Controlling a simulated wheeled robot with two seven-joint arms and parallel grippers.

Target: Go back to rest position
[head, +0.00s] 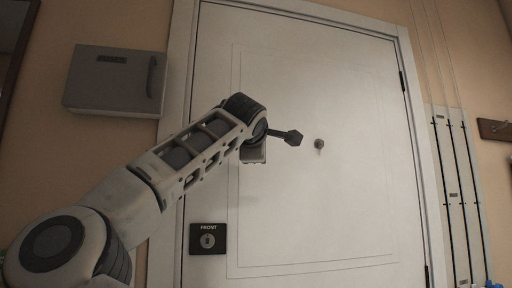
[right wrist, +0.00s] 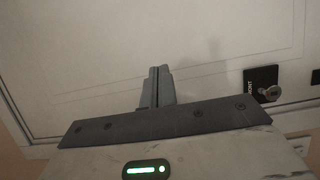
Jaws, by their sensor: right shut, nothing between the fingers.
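My right gripper (head: 293,137) is shut and empty in front of the white door (head: 340,70). Its arm rises from the lower left and its dark fingers point right. In the right wrist view the two fingers (right wrist: 160,72) are pressed together, with nothing between them and the pale door surface behind them. My left gripper is in neither view.
A small knob-like fitting (head: 319,144) is on the door just right of the gripper. A dark FRONT plate (head: 208,239) is lower left; it also shows in the right wrist view (right wrist: 262,84). A grey wall box (head: 116,80) hangs left.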

